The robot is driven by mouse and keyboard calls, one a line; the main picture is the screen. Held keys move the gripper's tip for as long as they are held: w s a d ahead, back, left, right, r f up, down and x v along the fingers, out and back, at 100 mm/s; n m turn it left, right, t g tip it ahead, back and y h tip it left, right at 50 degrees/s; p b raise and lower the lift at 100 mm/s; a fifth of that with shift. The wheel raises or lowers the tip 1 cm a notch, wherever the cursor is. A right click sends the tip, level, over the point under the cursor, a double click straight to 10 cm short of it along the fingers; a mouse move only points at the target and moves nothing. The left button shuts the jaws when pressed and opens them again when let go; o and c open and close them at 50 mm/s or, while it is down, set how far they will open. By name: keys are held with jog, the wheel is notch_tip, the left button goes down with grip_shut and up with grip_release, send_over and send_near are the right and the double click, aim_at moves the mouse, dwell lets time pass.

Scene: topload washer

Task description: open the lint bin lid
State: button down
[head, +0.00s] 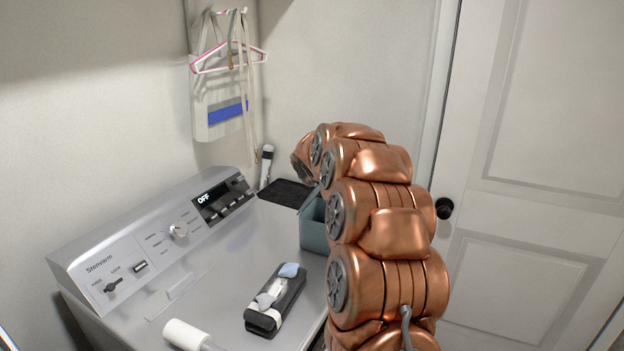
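A teal box (313,238), which looks like the lint bin, stands at the right edge of the washer top. My copper arm covers its right side. A thin slanted teal edge (309,200) shows at its top beside the arm; it may be the lid, but I cannot tell how far it is raised. My arm arches over and behind the box from the right. My gripper is hidden behind the arm's own links, so its fingers and any contact with the lid do not show.
The washer (215,262) has its control panel at the back left. A dark tray (286,193) and a white bottle (266,163) are behind the box. A black holder (262,318) and a white roller (186,334) lie in front. Hangers (228,68) hang on the wall.

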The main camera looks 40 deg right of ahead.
dwell(0.3)
jog(key=c, duration=1)
grip_release()
jog(key=v, duration=1.2)
jog(key=shift+a, duration=0.1)
